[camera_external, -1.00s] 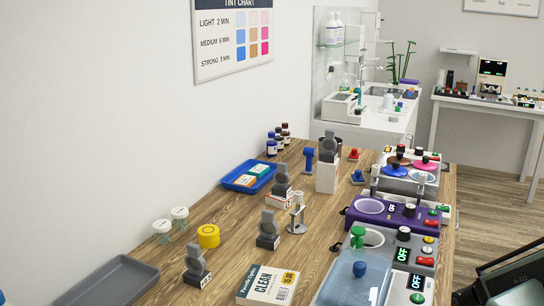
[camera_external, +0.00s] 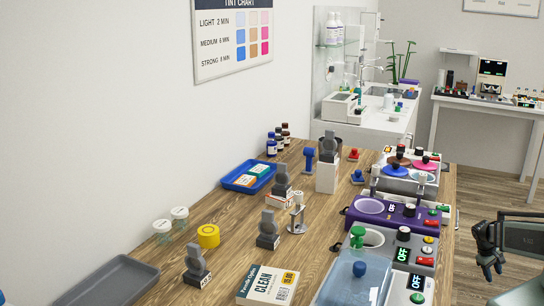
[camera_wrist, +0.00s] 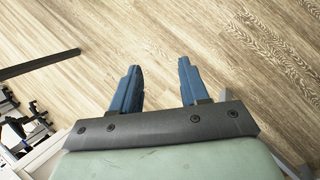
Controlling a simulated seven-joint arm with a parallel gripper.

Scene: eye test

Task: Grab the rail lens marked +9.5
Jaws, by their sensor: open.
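Several grey rail lenses on dark block feet stand upright along the wooden bench in the external view. The nearest rail lens (camera_external: 195,262) carries a small white label on its foot, too small to read with certainty. A second rail lens (camera_external: 268,230) stands behind it. A third rail lens (camera_external: 282,181) is on a small white box, and a fourth rail lens (camera_external: 329,148) is on a taller white block; their marks are not readable. My gripper (camera_external: 491,271) is at the far right, beyond the bench edge. In the wrist view my gripper (camera_wrist: 160,66) is open and empty above wooden floor.
Warmers with knobs, including a purple one (camera_external: 397,217), line the bench's right side, between my gripper and the lenses.

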